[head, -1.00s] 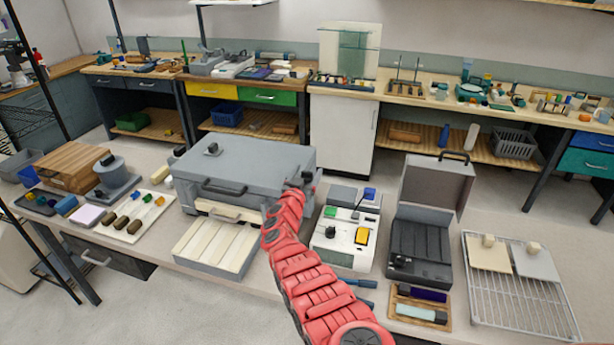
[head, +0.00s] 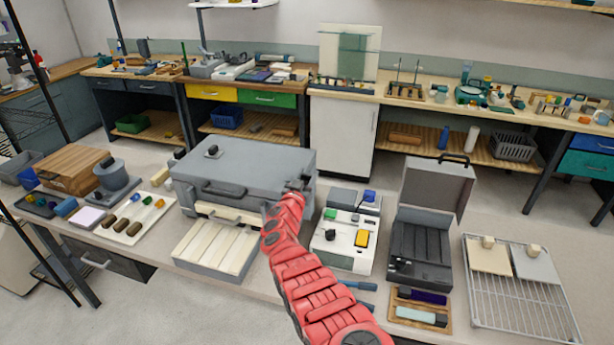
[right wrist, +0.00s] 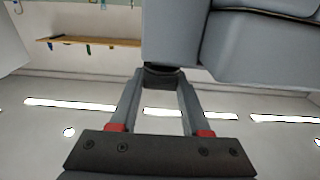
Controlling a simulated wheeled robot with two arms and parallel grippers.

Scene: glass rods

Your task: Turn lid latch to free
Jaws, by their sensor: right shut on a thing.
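A large grey box with a closed lid (head: 245,160) stands on the near bench in the head view, with a dark handle (head: 224,188) along its front. My right gripper (head: 298,186) is at the box's right front corner, reached by the red arm. In the right wrist view, my right gripper (right wrist: 162,82) is shut on a small dark latch (right wrist: 162,74) beside the grey box wall (right wrist: 172,30). In the head view the latch is mostly hidden by the gripper, so its angle is hard to tell. My left gripper is not in view.
A tray with cream slats (head: 215,245) juts out below the box front. A white device with buttons (head: 345,240) stands close to the right of my arm. Further right are an open black case (head: 420,250) and a wire rack (head: 500,295).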

